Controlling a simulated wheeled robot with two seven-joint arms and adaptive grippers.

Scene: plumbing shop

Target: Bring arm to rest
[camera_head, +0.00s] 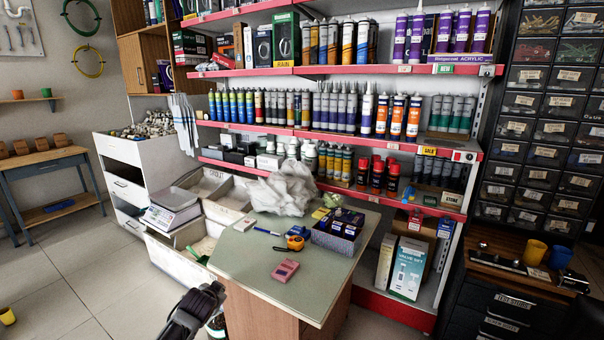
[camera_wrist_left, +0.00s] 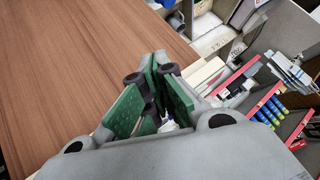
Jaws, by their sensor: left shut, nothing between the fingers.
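My left gripper (camera_head: 212,292) comes in at the bottom of the head view, low beside the front left side of the wooden counter (camera_head: 262,306). In the left wrist view the left gripper (camera_wrist_left: 152,95) shows its two green-padded fingers close together, with nothing held between them. The counter's brown wood panel (camera_wrist_left: 70,60) fills the left of that view, close to the fingers. I cannot tell whether the gripper touches it. My right gripper is in neither view.
Open tiled floor (camera_head: 60,270) lies further left.

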